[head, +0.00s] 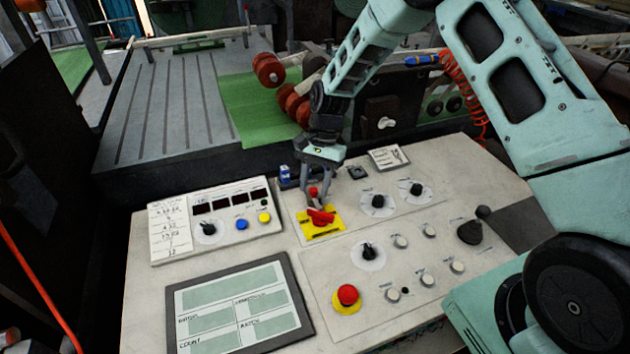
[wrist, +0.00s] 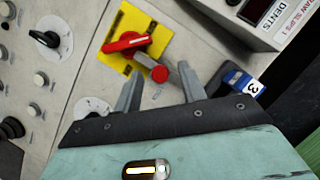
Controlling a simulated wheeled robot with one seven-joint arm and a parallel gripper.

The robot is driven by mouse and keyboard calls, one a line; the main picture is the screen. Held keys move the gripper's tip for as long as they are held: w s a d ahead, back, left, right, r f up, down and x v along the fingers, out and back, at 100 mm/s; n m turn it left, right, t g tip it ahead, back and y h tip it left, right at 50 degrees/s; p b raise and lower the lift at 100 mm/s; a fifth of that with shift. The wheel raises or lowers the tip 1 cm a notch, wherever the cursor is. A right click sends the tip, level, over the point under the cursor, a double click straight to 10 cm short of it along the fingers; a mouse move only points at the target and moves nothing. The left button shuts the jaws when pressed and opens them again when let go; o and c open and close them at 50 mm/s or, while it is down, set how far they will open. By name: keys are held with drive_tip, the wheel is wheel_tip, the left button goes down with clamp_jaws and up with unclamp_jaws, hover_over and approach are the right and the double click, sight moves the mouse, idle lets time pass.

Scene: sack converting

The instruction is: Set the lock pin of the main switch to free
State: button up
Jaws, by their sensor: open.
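The main switch is a red rotary handle (head: 321,216) on a yellow plate (head: 333,228) on the sloping console. In the wrist view the red handle (wrist: 126,42) lies across the yellow plate (wrist: 133,17). The lock pin, with a round red knob (wrist: 159,74) on a grey shaft, sticks out from the plate's edge beside the handle. Its knob also shows in the head view (head: 313,192). My gripper (head: 318,190) is open above it. In the wrist view my gripper's (wrist: 161,82) fingers stand on either side of the knob, with gaps; contact cannot be told.
A blue padlock-like piece with a tag "3" (wrist: 240,82) is close to one finger. Black selector knobs (head: 378,201) stand to the right. A red emergency button (head: 347,295) and a framed screen (head: 240,310) are nearer the front.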

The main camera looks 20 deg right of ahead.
clamp_jaws()
drive_tip(key=shift+w+f+b, duration=0.1)
drive_tip(key=shift+w+b, duration=0.35)
drive_tip(key=shift+w, duration=0.75)
drive_tip(key=shift+w+r, duration=0.2)
drive_tip(key=shift+w, duration=0.3)
unclamp_jaws()
